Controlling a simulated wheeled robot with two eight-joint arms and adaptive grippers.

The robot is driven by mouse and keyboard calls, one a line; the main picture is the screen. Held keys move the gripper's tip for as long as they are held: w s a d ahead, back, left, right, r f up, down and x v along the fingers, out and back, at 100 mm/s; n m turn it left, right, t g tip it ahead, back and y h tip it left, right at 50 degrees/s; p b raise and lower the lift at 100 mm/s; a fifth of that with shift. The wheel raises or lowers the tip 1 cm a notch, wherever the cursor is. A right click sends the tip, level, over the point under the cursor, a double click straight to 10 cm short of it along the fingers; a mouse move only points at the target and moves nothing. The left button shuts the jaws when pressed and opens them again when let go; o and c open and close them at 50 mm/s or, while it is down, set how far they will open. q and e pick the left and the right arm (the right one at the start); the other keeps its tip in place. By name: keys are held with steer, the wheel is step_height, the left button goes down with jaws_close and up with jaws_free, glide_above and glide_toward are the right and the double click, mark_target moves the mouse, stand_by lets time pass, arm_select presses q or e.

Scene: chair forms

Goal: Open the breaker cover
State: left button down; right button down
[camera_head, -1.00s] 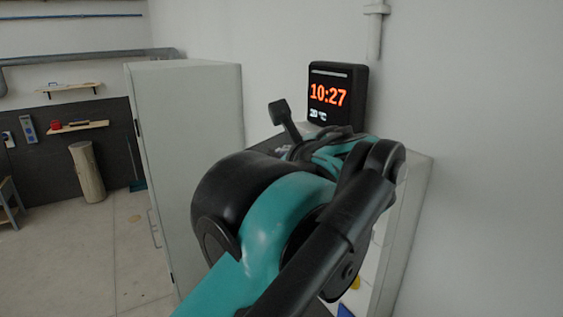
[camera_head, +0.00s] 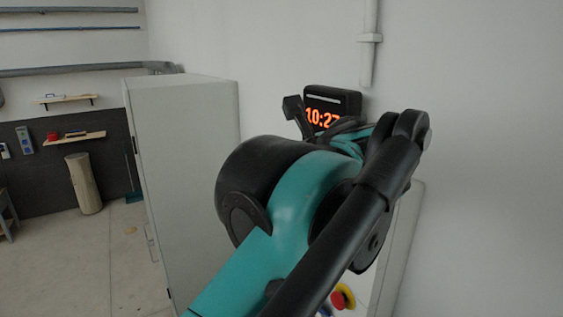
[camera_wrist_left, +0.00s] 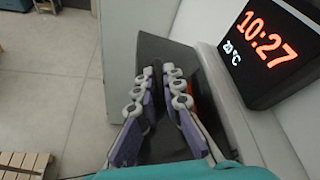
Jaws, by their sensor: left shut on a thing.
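A dark grey panel (camera_wrist_left: 178,60), which I take to be the breaker cover, shows in the left wrist view around and between the fingers. My left gripper (camera_wrist_left: 160,78) has its two purple-and-grey fingers close together, shut on this dark panel; the exact contact is hard to see. In the head view my teal and black left arm hides the fingers and most of the cover. A pale box (camera_head: 405,215) shows behind the arm, with a red and yellow button (camera_head: 342,297) low on its front. My right gripper is in neither view.
A black clock (camera_head: 332,97) reading 10:27 stands just behind the gripper; it also shows close by in the left wrist view (camera_wrist_left: 265,48). A tall pale cabinet (camera_head: 185,160) stands to the left. The white wall is close on the right. Open floor lies at far left.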

arm_select(q)
steer(key=c, duration=1.6)
jaws_free()
steer(key=shift+c, duration=0.2)
steer(key=shift+s, duration=0.1)
steer(key=shift+s+d+r, duration=0.15)
steer(key=shift+s+d, duration=0.05)
steer(key=shift+s, duration=0.05)
steer(key=v, duration=1.1)
steer(key=shift+s, duration=0.15)
